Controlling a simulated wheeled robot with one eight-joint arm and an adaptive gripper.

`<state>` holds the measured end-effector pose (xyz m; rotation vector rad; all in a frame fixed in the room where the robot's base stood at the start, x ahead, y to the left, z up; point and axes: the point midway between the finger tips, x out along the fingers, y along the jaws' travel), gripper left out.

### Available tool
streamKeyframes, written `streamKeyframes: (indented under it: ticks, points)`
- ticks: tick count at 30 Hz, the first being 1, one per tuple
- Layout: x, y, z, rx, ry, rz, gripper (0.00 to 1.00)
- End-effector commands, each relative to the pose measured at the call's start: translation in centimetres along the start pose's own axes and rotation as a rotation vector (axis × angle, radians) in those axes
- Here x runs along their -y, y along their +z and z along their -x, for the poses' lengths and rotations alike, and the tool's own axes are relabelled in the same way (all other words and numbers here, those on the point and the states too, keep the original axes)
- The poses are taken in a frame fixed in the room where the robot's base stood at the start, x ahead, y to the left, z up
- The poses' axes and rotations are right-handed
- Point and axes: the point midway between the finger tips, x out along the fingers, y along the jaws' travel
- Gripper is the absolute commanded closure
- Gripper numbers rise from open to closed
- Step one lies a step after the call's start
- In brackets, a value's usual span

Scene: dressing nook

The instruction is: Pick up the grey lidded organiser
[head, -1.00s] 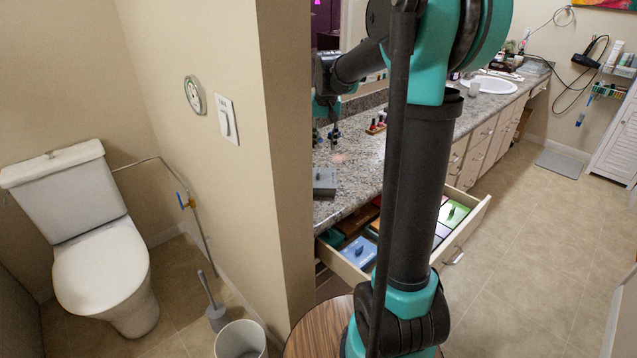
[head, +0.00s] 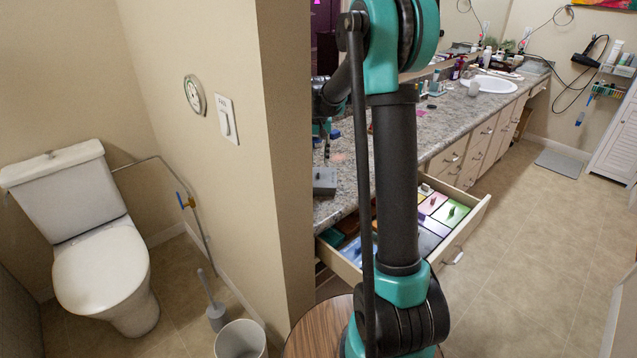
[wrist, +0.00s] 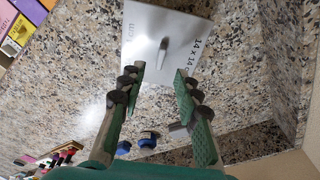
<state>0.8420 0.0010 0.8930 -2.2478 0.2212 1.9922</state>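The grey lidded organiser (head: 325,182) sits on the near end of the granite counter, close to the wall corner. In the wrist view its flat square lid (wrist: 150,48) has printed lettering and a small upright knob (wrist: 163,50). My gripper (wrist: 159,72) is open and empty, its two green-padded fingers pointing at the lid with the knob in line with the gap between them. The knob looks beyond the fingertips, not held. In the head view my gripper (head: 323,146) shows small above the organiser, partly hidden by the wall corner and my arm.
An open drawer (head: 468,226) below the counter (head: 420,135) holds several coloured lidded boxes. Blue-capped items (wrist: 148,140) and a rack of small bottles (wrist: 55,155) stand on the counter. A wall corner (head: 285,160) is close on the left.

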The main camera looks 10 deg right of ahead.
Motion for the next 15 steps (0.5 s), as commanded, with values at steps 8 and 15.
streamKeyframes:
  ticks: [8, 15]
  points:
    - [0.0, 0.1, -2.0, 0.0, 0.0, 0.0, 0.67]
    - [0.1, 0.2, -5.3, 0.0, 0.0, 0.0, 0.67]
